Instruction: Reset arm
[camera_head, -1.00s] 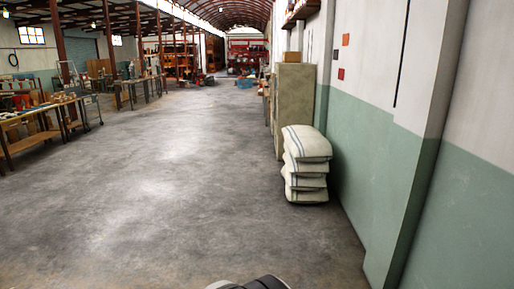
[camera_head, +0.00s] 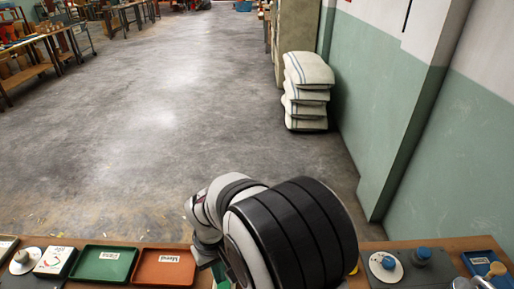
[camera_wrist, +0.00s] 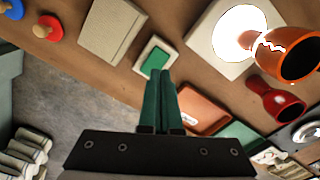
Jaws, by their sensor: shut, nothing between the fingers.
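My gripper (camera_wrist: 163,74) shows in the wrist view with its two dark green fingers together, shut and empty, above the brown table (camera_wrist: 95,58). In the wrist view an orange goblet-shaped drum (camera_wrist: 301,62) lies to the right, by a brightly lit white area. A smaller red goblet shape (camera_wrist: 277,102) is below it. In the head view my arm rises at the bottom centre and hides the middle of the table; the fingers are not clearly seen there.
In the head view a green tray (camera_head: 104,266) and an orange tray (camera_head: 165,268) lie left of my arm, a blue tray (camera_head: 490,265) at far right. A small green-centred frame (camera_wrist: 155,58) is near the fingertips. Stacked sacks (camera_head: 306,92) stand by the wall beyond open floor.

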